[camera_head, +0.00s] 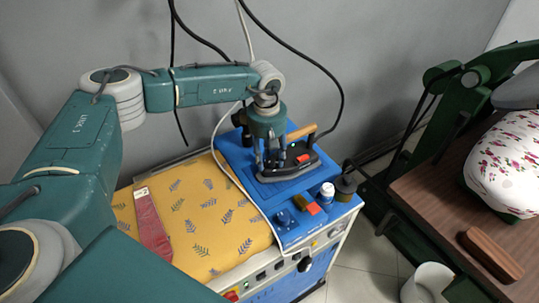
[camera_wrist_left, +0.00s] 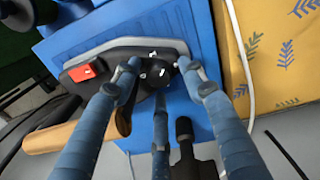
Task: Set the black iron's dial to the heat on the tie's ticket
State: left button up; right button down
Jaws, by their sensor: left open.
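The black iron (camera_head: 287,170) rests on the blue stand, with a wooden handle and a red part on top. Its round black dial (camera_wrist_left: 157,72) shows in the left wrist view with white marks around it; I cannot read its setting. My left gripper (camera_head: 270,166) is open above the iron. In the left wrist view its blue fingers (camera_wrist_left: 159,75) are spread around the dial, with no clear contact. The dark red tie (camera_head: 152,226) lies on the yellow board. A small pale ticket (camera_head: 141,192) is at its far end, too small to read. My right gripper is not in view.
The yellow patterned board (camera_head: 196,232) adjoins the blue stand (camera_head: 233,156). Cords hang behind. A green press with a floral pad (camera_head: 505,160) stands at right.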

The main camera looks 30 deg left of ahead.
pick_arm(q)
jog(key=shift+c, duration=0.8)
grip_shut()
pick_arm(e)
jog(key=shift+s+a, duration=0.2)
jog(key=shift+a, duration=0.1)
pick_arm(q)
jog(key=shift+a+m+b, duration=0.1)
jog(key=shift+m+b, duration=0.2)
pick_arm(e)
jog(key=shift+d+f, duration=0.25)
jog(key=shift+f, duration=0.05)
pick_arm(q)
jog(key=shift+w+f+m+b, duration=0.1)
jog(key=shift+f+m+b, duration=0.05)
jog(key=shift+m+b, duration=2)
jog(key=shift+m, duration=0.15)
jog(key=shift+r, duration=0.2)
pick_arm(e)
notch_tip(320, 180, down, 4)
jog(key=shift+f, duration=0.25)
pick_arm(q)
jog(key=shift+m, duration=0.3)
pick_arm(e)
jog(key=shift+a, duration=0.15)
pick_arm(q)
jog(key=shift+r, duration=0.1)
